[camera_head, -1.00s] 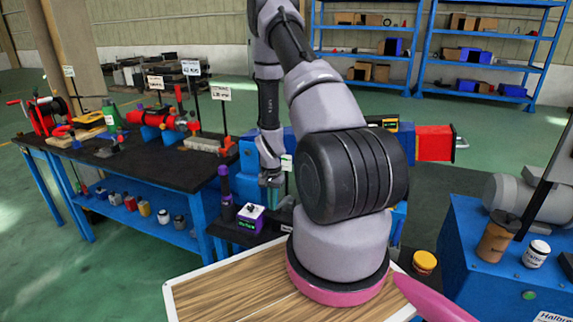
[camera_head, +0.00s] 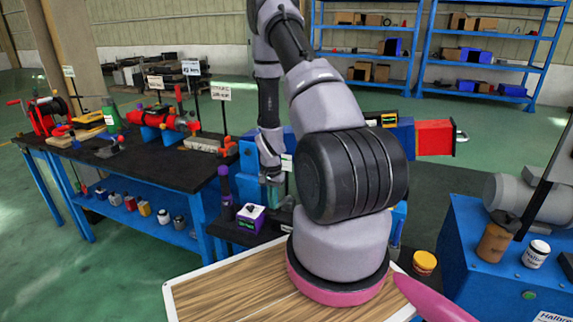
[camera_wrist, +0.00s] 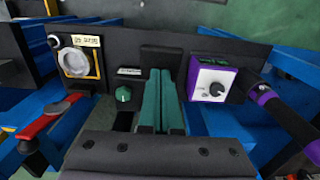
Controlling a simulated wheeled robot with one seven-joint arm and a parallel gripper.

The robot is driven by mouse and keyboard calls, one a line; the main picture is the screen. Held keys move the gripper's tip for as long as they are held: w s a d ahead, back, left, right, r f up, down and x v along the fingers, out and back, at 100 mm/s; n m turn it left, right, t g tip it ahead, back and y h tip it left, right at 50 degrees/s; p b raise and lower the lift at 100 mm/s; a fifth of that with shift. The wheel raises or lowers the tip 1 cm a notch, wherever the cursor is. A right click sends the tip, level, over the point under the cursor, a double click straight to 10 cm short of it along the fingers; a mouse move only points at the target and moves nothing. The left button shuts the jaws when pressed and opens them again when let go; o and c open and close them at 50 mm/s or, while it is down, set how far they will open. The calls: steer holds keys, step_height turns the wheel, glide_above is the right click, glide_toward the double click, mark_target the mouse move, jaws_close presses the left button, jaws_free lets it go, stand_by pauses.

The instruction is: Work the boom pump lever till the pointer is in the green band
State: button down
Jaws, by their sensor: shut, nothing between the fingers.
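In the wrist view my gripper (camera_wrist: 160,100) has its two teal fingers together, with nothing between them, in front of the dark panel. A black lever with purple bands (camera_wrist: 275,105) slants on the right, apart from the fingers. A red lever (camera_wrist: 48,118) lies on the left. A round pale dial (camera_wrist: 76,62) in a yellow frame sits at the panel's upper left; its pointer and any green band are too small to read. I cannot tell from the labels which lever is the boom pump's. In the head view my gripper (camera_head: 272,190) is partly hidden by my arm.
A purple box with a white face and dark knob (camera_wrist: 212,84) stands just right of the fingers. A small green knob (camera_wrist: 124,94) is left of them. In the head view a black-topped workbench (camera_head: 130,160) with several devices stands left, and a blue cabinet (camera_head: 490,255) stands right.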

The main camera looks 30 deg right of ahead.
steer(key=shift+r, duration=2.8)
